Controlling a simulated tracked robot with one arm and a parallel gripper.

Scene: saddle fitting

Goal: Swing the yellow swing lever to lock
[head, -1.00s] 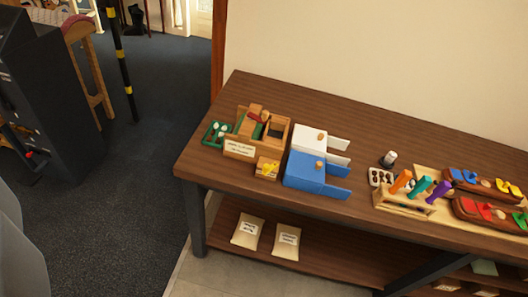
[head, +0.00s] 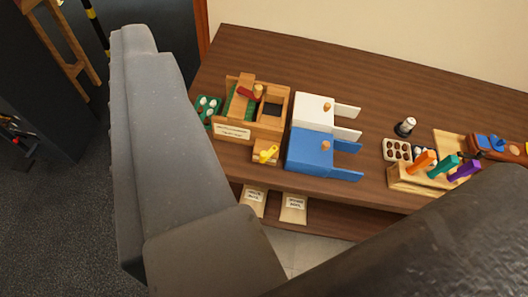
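The yellow swing lever (head: 268,154) sits on a small wooden block at the front edge of the workbench, just left of the blue box. It lies at a slant, its upper end toward the right. It is small here, and I cannot tell its exact lock position. Large grey and dark parts of my own arm cover the lower left and lower right of the view. I cannot make out fingertips, and nothing of mine touches the lever in this view.
A wooden fixture (head: 229,131) with a red piece stands behind the lever. The blue box (head: 308,154) and white box (head: 311,112) have flaps jutting right. A rack (head: 403,179) with coloured handles is farther right. Brown bench top (head: 370,120) is bare between.

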